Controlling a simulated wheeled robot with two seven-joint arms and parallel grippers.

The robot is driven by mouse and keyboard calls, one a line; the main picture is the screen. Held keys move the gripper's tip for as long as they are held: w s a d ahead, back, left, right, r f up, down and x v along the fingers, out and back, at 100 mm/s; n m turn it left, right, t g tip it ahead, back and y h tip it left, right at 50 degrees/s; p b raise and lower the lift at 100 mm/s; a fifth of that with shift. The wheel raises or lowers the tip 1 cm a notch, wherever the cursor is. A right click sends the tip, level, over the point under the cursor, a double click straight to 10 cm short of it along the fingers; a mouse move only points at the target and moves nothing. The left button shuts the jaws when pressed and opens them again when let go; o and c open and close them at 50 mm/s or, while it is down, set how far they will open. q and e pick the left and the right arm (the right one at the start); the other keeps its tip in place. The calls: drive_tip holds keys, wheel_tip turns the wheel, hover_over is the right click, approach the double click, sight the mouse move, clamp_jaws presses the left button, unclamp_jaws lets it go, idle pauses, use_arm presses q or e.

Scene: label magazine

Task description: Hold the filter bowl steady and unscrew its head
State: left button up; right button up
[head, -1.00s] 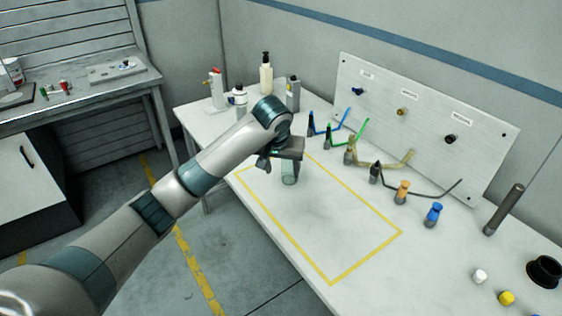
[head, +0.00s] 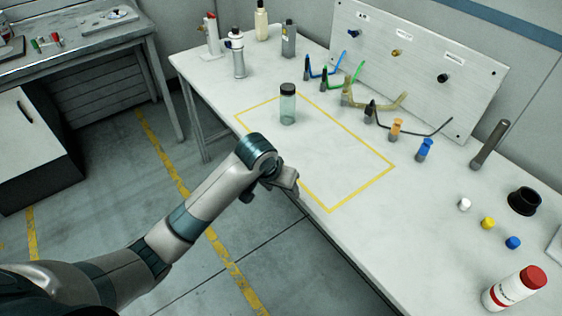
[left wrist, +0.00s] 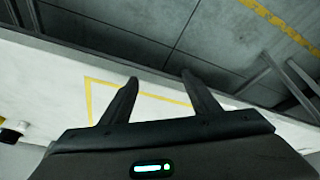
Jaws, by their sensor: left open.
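A clear greenish bowl (head: 288,110) stands upright inside the yellow outline on the white table, in the head view. A dark head (head: 288,89) sits on top of it. This looks like the filter. My left gripper (head: 270,190) is at the table's near edge, well apart from the bowl, and nothing shows in it. In the left wrist view its two fingers (left wrist: 160,80) are spread, with nothing between them. The bowl does not show clearly there. My right gripper is not in view.
A white-and-grey cylinder (head: 238,55) and other bottles stand at the back left. Colored hose ends stand before the upright panel (head: 430,65). Loose caps, a black cup (head: 524,201) and a red-capped bottle (head: 514,289) are on the right. The yellow outline (head: 362,188) is otherwise clear.

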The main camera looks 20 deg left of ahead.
use_arm(q)
drive_tip(key=s+a+f, duration=0.2)
drive_tip(key=s+f, duration=0.2)
drive_tip(key=s, duration=0.6)
drive_tip(key=s+a+f+y, duration=0.15)
drive_tip(key=s+f, duration=0.25)
drive_tip(key=s, duration=0.6)
drive_tip(key=s+a+f+h, duration=0.15)
drive_tip(key=s+f, duration=0.25)
drive_tip(key=s, duration=0.5)
drive_tip(key=s+a+f+g+y, duration=0.1)
drive_tip(key=s+f, duration=0.3)
drive_tip(key=f, duration=1)
drive_tip(key=s+a+f+g, duration=0.1)
drive_tip(key=s+f, duration=0.2)
drive_tip(key=f, duration=1.1)
drive_tip(key=s+a+f+m+g, duration=0.1)
drive_tip(key=s+a+f, duration=0.2)
drive_tip(key=s+f, duration=1.1)
drive_tip(key=s, duration=0.2)
drive_tip(key=shift+s+a+y, duration=0.15)
drive_tip(key=shift+s+y, duration=0.15)
drive_tip(key=c, duration=0.6)
drive_tip(key=shift+w, duration=0.2)
drive_tip(key=shift+c, duration=0.2)
